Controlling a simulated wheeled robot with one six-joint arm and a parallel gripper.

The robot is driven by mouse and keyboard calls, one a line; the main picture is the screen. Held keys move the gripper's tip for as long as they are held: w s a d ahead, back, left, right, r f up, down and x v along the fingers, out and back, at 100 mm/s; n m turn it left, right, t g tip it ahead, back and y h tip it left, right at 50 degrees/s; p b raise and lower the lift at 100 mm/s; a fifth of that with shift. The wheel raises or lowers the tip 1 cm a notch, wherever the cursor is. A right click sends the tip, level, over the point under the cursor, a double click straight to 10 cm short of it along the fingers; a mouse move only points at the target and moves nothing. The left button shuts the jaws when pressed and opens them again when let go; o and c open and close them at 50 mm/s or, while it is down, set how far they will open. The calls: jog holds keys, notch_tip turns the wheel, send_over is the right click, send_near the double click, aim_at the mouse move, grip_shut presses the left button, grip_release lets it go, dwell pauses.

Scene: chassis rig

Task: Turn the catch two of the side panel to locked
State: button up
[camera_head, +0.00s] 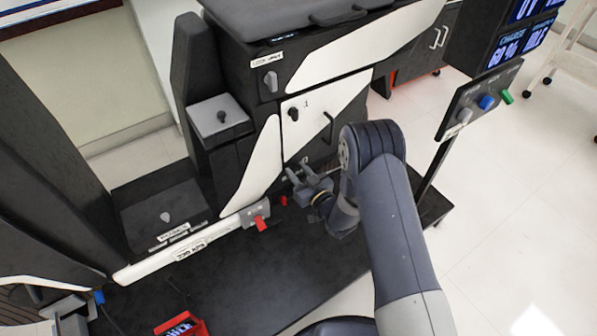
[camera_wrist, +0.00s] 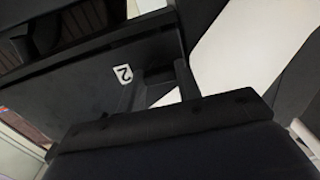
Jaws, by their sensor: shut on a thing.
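In the wrist view the dark panel (camera_wrist: 85,95) carries a white "2" label (camera_wrist: 124,74) just left of my gripper's fingers (camera_wrist: 160,85). The catch's turn position cannot be made out.
A dark bar handle (camera_head: 328,128) sticks out of the panel right of the upper catch. A post with a switch board (camera_head: 480,100) stands to the right. The dark platform (camera_head: 270,270) below is largely clear.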

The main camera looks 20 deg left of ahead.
jog(key=shift+c, duration=0.8)
jog(key=shift+f+b, duration=0.15)
jog(key=shift+b, duration=0.4)
jog(key=shift+n+b, duration=8.9)
jog(key=shift+b, duration=1.85)
jog(key=o, duration=1)
